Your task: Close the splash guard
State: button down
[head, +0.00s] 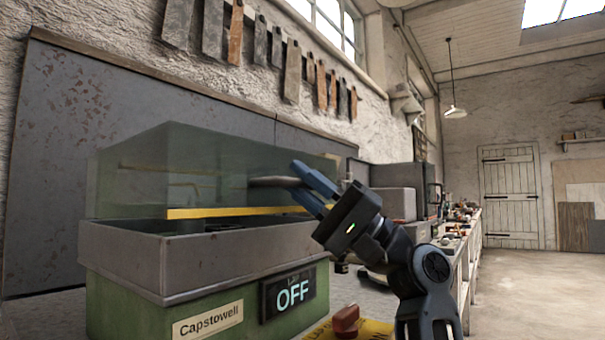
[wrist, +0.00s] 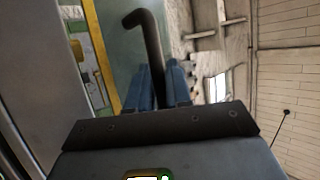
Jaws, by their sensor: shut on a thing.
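The splash guard (head: 135,175) is a clear, greenish box-shaped cover over the grey tray (head: 120,255) of a green machine (head: 120,310). A yellow strip (head: 230,212) runs along its front lower edge, just above the tray rim. Its dark bent handle (head: 268,182) juts out at the right and also shows in the wrist view (wrist: 150,35). My gripper (head: 297,180) has blue fingers shut on this handle; in the wrist view the fingers (wrist: 158,72) lie on both sides of the bar. Whether the guard's lower edge touches the tray is unclear.
A sign reading OFF (head: 290,293) and a Capstowell label (head: 208,320) are on the machine's front. A red knob (head: 346,320) on a yellow plate is below my arm. A cluttered bench (head: 455,245) runs behind on the right; the floor (head: 540,290) at the far right is clear.

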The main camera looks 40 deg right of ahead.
jog(key=shift+w+f+h+b, duration=0.15)
jog(key=shift+f+h+b, duration=0.2)
jog(key=shift+f, duration=1.1)
jog(key=shift+m, duration=0.3)
jog(key=c, duration=1.4)
grip_release()
jog(key=v, duration=0.7)
jog(key=shift+s+d+p, duration=0.2)
jog(key=shift+s+p, duration=0.1)
jog(key=shift+r, duration=0.1)
